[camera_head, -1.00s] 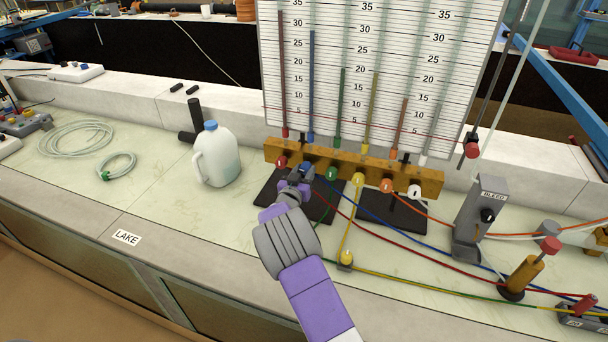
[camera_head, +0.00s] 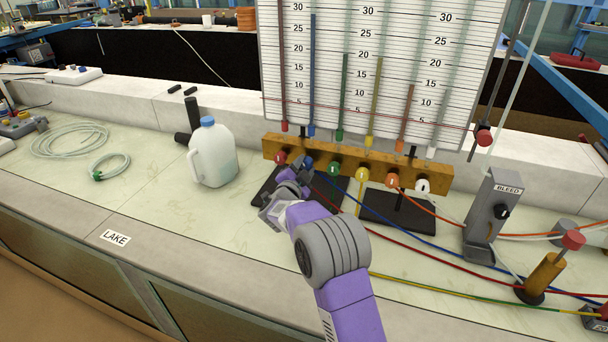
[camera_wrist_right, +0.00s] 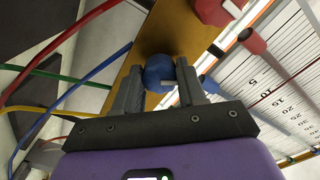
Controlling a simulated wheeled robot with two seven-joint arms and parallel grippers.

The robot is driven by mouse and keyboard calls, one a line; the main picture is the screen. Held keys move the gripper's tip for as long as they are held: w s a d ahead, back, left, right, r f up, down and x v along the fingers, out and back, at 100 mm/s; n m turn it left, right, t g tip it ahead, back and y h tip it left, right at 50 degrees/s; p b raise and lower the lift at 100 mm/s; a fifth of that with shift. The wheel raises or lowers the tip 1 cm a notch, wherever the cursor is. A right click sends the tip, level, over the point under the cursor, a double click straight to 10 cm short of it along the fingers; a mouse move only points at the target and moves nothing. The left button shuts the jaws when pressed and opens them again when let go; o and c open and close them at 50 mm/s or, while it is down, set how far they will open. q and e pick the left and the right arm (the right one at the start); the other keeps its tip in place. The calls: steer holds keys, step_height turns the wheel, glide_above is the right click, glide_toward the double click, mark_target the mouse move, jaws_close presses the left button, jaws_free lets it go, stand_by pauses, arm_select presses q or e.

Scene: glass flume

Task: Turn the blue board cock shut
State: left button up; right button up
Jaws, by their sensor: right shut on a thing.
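The blue board cock (camera_head: 308,161) is on the ochre manifold bar (camera_head: 270,150), second from the left between the red cock (camera_head: 281,158) and the green cock (camera_head: 333,168). My right gripper (camera_head: 301,172) is at the blue cock and hides part of it. In the right wrist view the blue knob (camera_wrist_right: 158,70) sits between the two grey fingers, which are shut on it. A short white mark shows on the knob; its exact angle is hard to read. My left gripper is not in view.
Yellow (camera_head: 362,175), orange (camera_head: 392,180) and white (camera_head: 422,186) cocks continue along the bar. Coloured hoses run to the right across the bench. A white jug (camera_head: 213,157) stands to the left. The grey BLEED stand (camera_head: 484,222) is at the right.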

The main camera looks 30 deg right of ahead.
steer(key=m, duration=0.2)
steer(key=shift+m+b, duration=0.3)
steer(key=shift+m, duration=1.7)
steer(key=o, duration=1)
steer(key=shift+o, duration=0.2)
steer(key=p+v, duration=0.1)
steer(key=v, duration=0.6)
steer(key=shift+s+a, duration=0.2)
